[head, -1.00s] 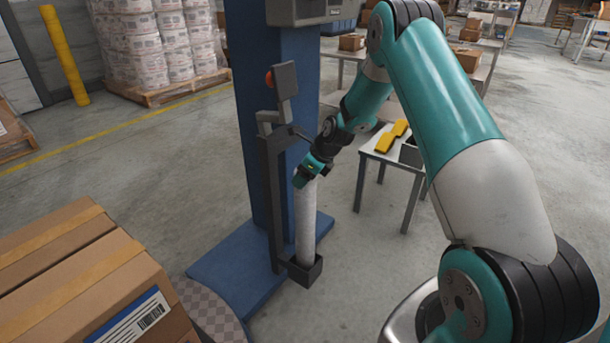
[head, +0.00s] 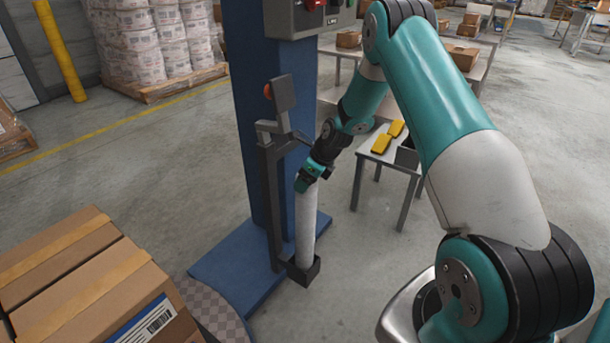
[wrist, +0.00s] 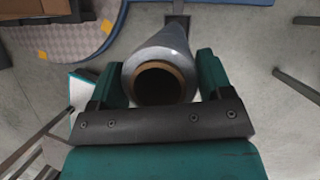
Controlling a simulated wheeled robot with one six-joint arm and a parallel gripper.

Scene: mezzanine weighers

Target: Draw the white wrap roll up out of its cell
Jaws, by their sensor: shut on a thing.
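The white wrap roll (head: 305,222) stands roughly upright against the blue column's bracket. Its lower end is in or at the black cell (head: 303,270); whether it is still inside cannot be told for sure. My gripper (head: 304,184) is shut on the roll's top end. In the wrist view the roll (wrist: 168,45) sits between the two green fingers of my gripper (wrist: 160,82), its brown core opening facing the camera. The cell shows only as a dark patch beyond the roll there.
The blue column (head: 262,120) with its dark bracket (head: 268,190) stands just left of the roll. Cardboard boxes (head: 80,285) fill the lower left. A small table (head: 370,158) with yellow items is behind at right. Open floor lies right of the cell.

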